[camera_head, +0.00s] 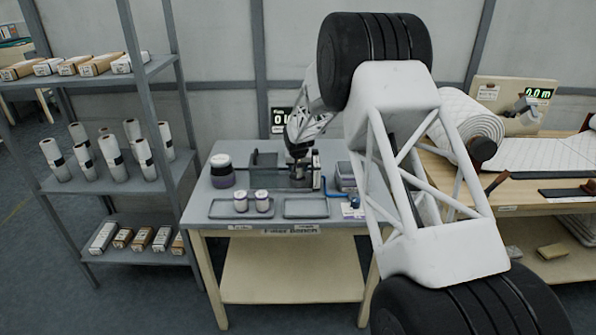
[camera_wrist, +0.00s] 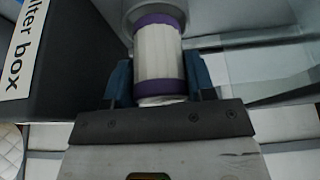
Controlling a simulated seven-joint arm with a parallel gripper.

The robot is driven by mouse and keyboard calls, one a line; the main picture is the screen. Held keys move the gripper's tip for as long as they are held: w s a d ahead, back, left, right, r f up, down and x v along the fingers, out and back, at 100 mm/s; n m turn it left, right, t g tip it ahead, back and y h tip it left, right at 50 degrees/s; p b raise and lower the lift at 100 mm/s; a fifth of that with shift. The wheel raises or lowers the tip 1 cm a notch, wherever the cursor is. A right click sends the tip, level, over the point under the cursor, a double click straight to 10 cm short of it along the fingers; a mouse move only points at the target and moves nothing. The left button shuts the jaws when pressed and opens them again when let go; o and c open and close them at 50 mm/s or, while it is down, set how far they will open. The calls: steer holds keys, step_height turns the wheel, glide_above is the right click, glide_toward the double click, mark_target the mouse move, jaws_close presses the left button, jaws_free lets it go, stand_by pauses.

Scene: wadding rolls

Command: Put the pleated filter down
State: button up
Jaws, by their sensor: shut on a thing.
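The pleated filter (camera_wrist: 159,52) is a white cylinder with purple bands at both ends. It fills the space between the two blue fingers of my gripper (camera_wrist: 158,78), which is shut on it. A pale rounded form shows just beyond its far end; I cannot tell whether they touch. The held filter is too small to make out there. In the wrist view a dark box labelled "filter box" (camera_wrist: 45,70) stands close on the left.
On the bench, a left tray (camera_head: 215,211) holds two small white-and-purple filters (camera_head: 240,201). The right tray (camera_head: 306,209) is empty. A larger purple-banded container (camera_head: 221,172) stands at the left. A blue item (camera_head: 345,196) lies at the right. A shelf rack (camera_head: 110,190) stands left.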

steer(key=shift+f, duration=0.85)
steer(key=shift+f, duration=0.35)
steer(key=o, duration=1)
steer(key=shift+r, duration=0.15)
steer(key=shift+v, duration=0.8)
steer(key=v, duration=1)
steer(key=shift+r, duration=0.35)
steer(key=shift+s+r, duration=0.1)
steer(key=shift+s, duration=0.1)
